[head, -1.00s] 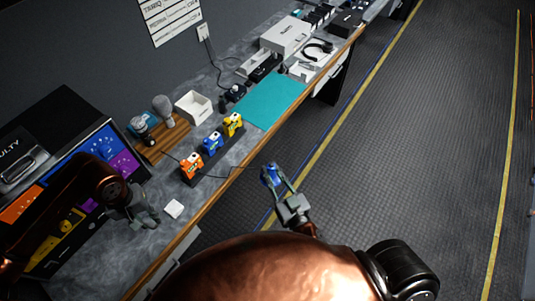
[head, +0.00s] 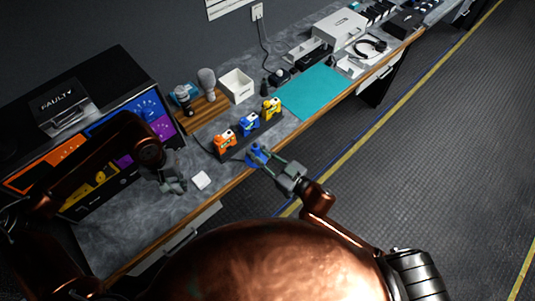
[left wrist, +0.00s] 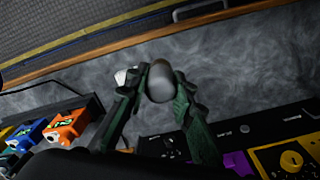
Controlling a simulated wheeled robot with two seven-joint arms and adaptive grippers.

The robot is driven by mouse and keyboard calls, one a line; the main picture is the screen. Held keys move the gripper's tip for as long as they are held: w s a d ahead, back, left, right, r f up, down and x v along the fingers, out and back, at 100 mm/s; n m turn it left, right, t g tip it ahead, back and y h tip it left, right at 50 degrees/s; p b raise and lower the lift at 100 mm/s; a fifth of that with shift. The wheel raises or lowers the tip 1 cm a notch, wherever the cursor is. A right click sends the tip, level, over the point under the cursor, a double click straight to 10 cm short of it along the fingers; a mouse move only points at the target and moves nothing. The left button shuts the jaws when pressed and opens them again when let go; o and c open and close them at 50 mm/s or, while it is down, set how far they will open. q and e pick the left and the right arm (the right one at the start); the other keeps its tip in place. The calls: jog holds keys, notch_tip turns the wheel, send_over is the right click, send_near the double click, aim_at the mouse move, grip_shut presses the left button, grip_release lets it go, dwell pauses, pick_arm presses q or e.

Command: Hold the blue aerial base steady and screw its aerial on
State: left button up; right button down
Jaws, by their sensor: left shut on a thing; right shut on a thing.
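The blue aerial base (head: 257,156) is in my right gripper (head: 272,166), which is shut on it at the front edge of the bench, just in front of the rack. My left gripper (head: 174,187) is over the bench, left of a small white square block. In the left wrist view my left gripper (left wrist: 158,82) is shut on a grey rounded thing (left wrist: 160,84), seen end-on. It may be the aerial, but its length is hidden. The held base and the left gripper are well apart.
Orange (head: 224,141), blue (head: 249,124) and yellow (head: 271,109) units stand in a dark rack. The white block (head: 200,180) lies on the bench. A coloured panel box (head: 120,135) stands left. A teal mat (head: 312,92) is clear.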

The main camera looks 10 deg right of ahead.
dwell(0.5)
pick_arm(q)
jog(key=w+d+r+m, duration=0.1)
jog(key=w+d+r, duration=0.2)
jog(key=d, duration=0.3)
jog(key=w+d+r, duration=0.3)
jog(key=d+r, duration=0.1)
jog(key=d, duration=0.2)
notch_tip(320, 180, up, 9)
jog(key=m, duration=0.2)
send_over(255, 147)
jog(key=w, duration=0.1)
jog(key=shift+r, duration=0.1)
jog(key=shift+a, duration=0.1)
jog(key=shift+w+f, duration=0.1)
jog(key=shift+f, duration=1.9)
jog(key=shift+f, duration=0.1)
jog(key=shift+f, duration=0.8)
